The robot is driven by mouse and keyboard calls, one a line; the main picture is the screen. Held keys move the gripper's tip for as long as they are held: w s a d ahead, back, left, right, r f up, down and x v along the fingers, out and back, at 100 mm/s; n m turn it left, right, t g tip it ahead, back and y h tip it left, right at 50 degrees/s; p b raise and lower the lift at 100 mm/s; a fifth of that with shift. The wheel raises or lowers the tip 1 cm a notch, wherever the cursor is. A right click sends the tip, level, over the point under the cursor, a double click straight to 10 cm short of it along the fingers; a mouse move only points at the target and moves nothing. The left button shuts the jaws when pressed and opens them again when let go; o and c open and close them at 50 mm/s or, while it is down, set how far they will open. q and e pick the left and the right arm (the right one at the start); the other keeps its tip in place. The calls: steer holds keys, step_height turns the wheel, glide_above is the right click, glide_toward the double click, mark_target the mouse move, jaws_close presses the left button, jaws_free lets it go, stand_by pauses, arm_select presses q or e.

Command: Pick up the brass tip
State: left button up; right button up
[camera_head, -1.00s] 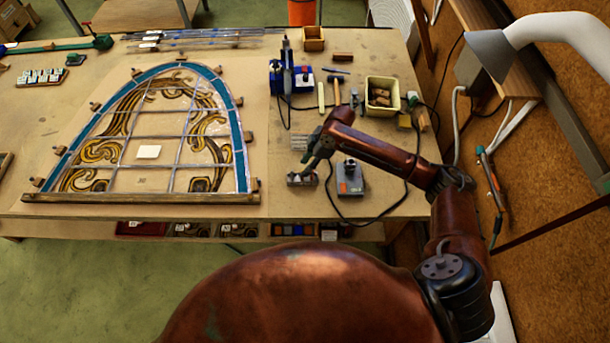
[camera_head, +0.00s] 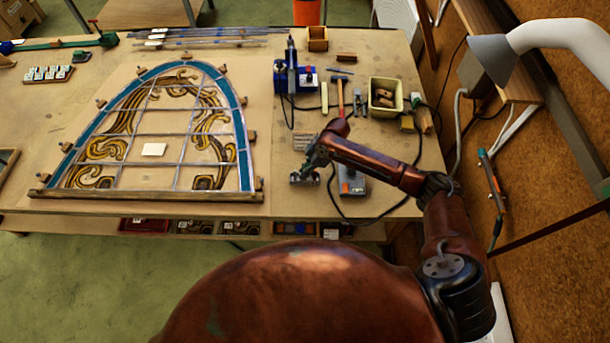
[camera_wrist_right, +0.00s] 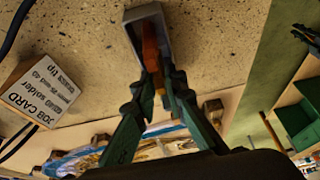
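A small grey metal tray (camera_wrist_right: 178,21) lies on the worktop in the right wrist view, with an orange-brown piece (camera_wrist_right: 150,48) in it. A small yellowish bit, perhaps the brass tip (camera_wrist_right: 160,91), shows between my fingers; I cannot tell its full shape. My right gripper (camera_wrist_right: 159,78) has its green fingers drawn close together, one on each side of these pieces. Whether the fingers touch them is not clear. My left gripper is not in view.
A job card (camera_wrist_right: 42,92) lies beside the tray. The leaded panel (camera_head: 155,149) fills the worktop to the left. A cream bin (camera_head: 384,97) stands behind.

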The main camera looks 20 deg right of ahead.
jaws_close()
steer(key=shift+r, duration=0.2)
